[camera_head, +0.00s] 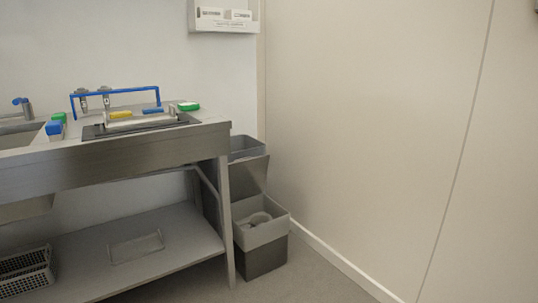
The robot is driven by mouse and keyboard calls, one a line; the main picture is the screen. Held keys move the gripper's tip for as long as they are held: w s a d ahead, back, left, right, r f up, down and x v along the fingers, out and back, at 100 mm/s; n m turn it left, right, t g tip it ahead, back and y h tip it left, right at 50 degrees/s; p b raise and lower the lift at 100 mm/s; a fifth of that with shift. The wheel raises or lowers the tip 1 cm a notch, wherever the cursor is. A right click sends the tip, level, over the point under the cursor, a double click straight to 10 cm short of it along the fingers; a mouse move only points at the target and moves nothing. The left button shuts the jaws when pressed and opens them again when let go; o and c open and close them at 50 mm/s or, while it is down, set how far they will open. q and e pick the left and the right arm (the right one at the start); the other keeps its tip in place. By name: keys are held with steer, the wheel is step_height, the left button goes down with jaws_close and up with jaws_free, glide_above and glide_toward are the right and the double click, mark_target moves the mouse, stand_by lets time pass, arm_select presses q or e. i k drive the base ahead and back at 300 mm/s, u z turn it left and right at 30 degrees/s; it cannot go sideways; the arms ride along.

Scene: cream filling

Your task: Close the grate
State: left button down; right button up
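Neither of my grippers is in view. On the steel counter, a low dark flat piece (97,131) lies with a light metal bar (140,122) on top. A blue bar frame (117,91) stands behind it. I cannot tell whether any of these is the grate, or whether a grate is open or closed here.
The steel counter (130,163) has a sink (18,138) at left and a lower shelf (150,265). Yellow (120,114), blue (54,128) and green (189,106) items lie on top. Grey bins (262,233) stand at its right end. A bare wall (370,120) fills the right.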

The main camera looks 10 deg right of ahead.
mark_target(247, 176)
steer(key=z, duration=0.65)
steer(key=i, duration=2.05)
steer(key=u, duration=0.65)
